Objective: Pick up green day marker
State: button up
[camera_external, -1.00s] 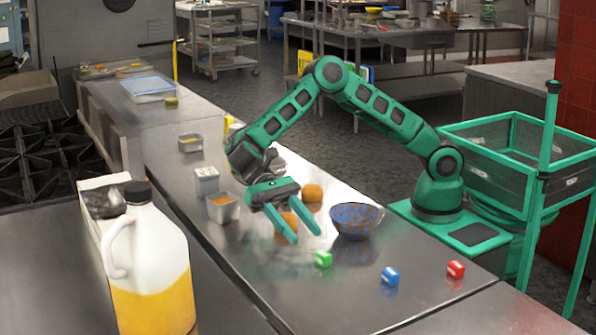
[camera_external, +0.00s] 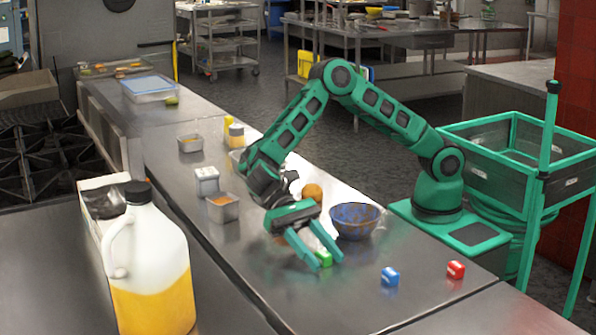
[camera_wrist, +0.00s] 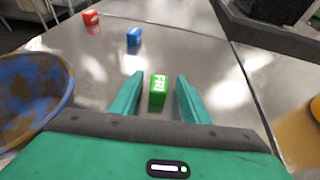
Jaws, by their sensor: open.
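The green day marker (camera_external: 325,258) is a small green cube with white marks on the steel counter. In the external view it sits at the fingertips of my gripper (camera_external: 327,262), partly hidden by them. In the wrist view the green day marker (camera_wrist: 158,90) lies between the two open fingers of my gripper (camera_wrist: 160,90), with a gap on each side. The fingers point down and forward at it. Nothing is held.
A blue cube (camera_external: 390,276) and a red cube (camera_external: 456,269) lie to the right on the counter. A blue patterned bowl (camera_external: 356,220) stands close to my gripper. An orange (camera_external: 312,192) and a metal container (camera_external: 222,208) are behind.

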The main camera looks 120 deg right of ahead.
grip_shut()
jog(key=shift+r, duration=0.1)
